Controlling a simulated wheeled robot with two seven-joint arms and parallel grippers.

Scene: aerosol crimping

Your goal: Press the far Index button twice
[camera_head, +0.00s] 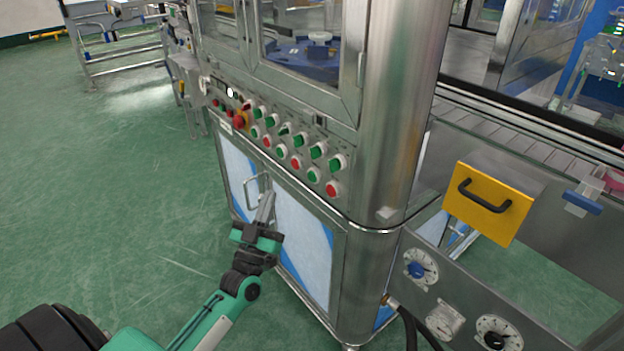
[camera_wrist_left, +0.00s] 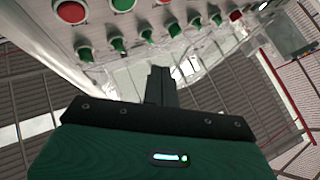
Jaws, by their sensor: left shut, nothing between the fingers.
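The control panel on the steel machine carries a row of green knobs (camera_head: 318,150) and, below it, green and red buttons. A larger red button on a yellow base (camera_head: 239,122) and several small red ones sit at its far left end. Labels are too small to tell which button is Index. My left gripper (camera_head: 268,202) is shut and empty, pointing up, below the panel and in front of the cabinet door, apart from the buttons. In the left wrist view, the shut fingers (camera_wrist_left: 160,82) point toward the panel, with a red button (camera_wrist_left: 71,12) at upper left.
A door handle (camera_head: 250,190) stands out beside my left gripper. A steel column (camera_head: 395,110) is to the right. Green floor (camera_head: 110,190) at left is clear.

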